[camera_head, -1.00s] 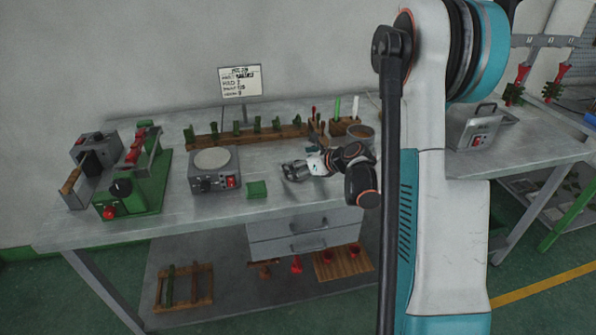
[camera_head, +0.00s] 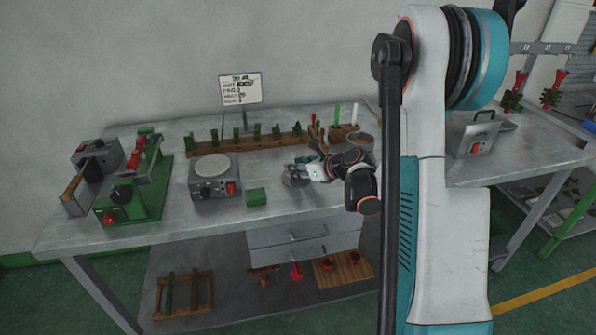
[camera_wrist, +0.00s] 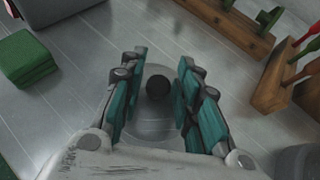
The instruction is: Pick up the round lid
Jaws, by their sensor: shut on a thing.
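The round lid (camera_wrist: 150,130) is a grey, see-through-looking disc with a dark round knob in its middle. It shows between and below my fingers in the wrist view, and as a small grey disc (camera_head: 292,181) on the bench in the camera_head view. My gripper (camera_wrist: 162,66) has its two teal-padded fingers on either side of the knob and is shut on the lid. In the camera_head view my gripper (camera_head: 300,171) is low over the bench top. Any gap under the lid cannot be made out.
A green block (camera_head: 256,196) and a grey hotplate-like device (camera_head: 213,178) stand to the left. A wooden rack (camera_head: 260,140) with green pieces runs behind. A tool holder (camera_head: 345,132) and a round pot (camera_head: 360,142) are close at the back right. Bare bench lies in front.

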